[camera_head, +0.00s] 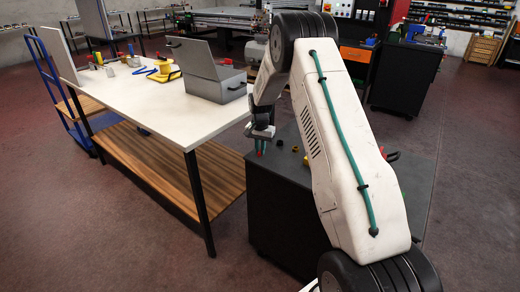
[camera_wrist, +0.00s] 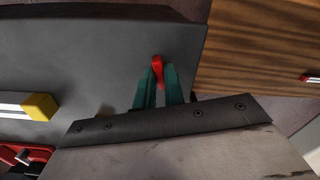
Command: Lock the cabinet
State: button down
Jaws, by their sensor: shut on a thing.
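The dark grey cabinet (camera_head: 277,205) stands right of the white table, partly hidden behind my arm. Its flat top (camera_wrist: 90,55) fills the left of the wrist view. My gripper (camera_head: 261,146) is low at the cabinet's left edge, its fingers pointing down. In the wrist view, my gripper (camera_wrist: 158,80) has its teal fingers closed on a small red piece (camera_wrist: 157,68). This piece is close to the cabinet's edge. Whether it is a key or a knob, and whether it is seated in a lock, I cannot tell.
Small dark and yellow items (camera_head: 305,161) lie on the cabinet top. A yellow-ended item (camera_wrist: 40,106) and a red one (camera_wrist: 25,158) show at left in the wrist view. The white table (camera_head: 150,112) holds a grey case (camera_head: 207,72). Its wooden shelf (camera_head: 165,165) is below. Floor is clear in front.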

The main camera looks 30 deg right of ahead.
jog(key=shift+m, duration=1.5)
jog(key=c, duration=1.5)
grip_release()
notch_tip(320, 180, up, 8)
jog(key=shift+f, duration=0.1)
